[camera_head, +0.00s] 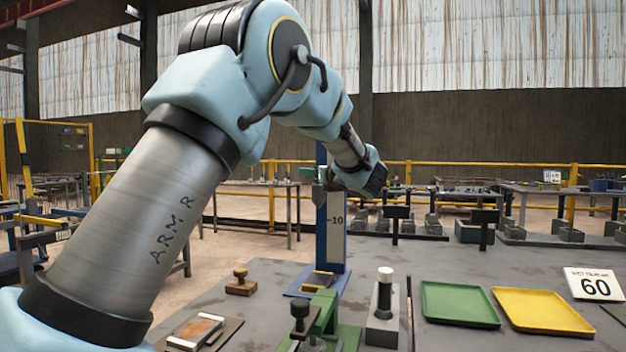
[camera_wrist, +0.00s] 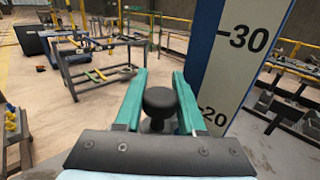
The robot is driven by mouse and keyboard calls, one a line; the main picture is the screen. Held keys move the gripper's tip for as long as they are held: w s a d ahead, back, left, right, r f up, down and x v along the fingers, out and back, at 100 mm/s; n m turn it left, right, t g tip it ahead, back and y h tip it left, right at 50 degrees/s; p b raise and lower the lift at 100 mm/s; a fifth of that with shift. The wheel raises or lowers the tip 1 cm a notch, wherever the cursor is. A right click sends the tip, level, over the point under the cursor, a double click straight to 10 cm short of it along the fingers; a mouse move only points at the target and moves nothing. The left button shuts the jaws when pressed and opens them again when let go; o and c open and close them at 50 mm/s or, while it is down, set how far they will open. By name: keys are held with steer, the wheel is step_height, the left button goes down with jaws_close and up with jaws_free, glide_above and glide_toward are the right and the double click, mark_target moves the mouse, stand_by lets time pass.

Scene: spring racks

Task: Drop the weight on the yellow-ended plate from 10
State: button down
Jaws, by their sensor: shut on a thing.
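My gripper (camera_wrist: 159,76) has its two teal fingers on either side of the black round knob of a weight (camera_wrist: 160,101) and holds it. The weight's lower part is mostly hidden. In the head view my gripper (camera_head: 321,180) is beside the upright scale (camera_head: 336,222), above its 10 mark. In the wrist view the scale (camera_wrist: 235,60) stands just right of the fingers, with 20 and 30 showing. At the scale's foot, on a blue base (camera_head: 300,284), lies a small plate with yellow (camera_head: 319,281); my gripper is high above it.
A green press-like fixture (camera_head: 325,310) stands in front of the scale, with a white-topped post (camera_head: 385,290) to its right. A wooden knobbed block (camera_head: 241,284) is left.

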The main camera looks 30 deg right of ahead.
step_height(320, 180, down, 9)
steer(key=b, duration=0.9)
steer(key=c, duration=0.5)
jaws_free()
steer(key=s+b, duration=0.1)
steer(key=s, duration=1)
steer(key=shift+d+b, duration=0.2)
steer(key=shift+b, duration=0.2)
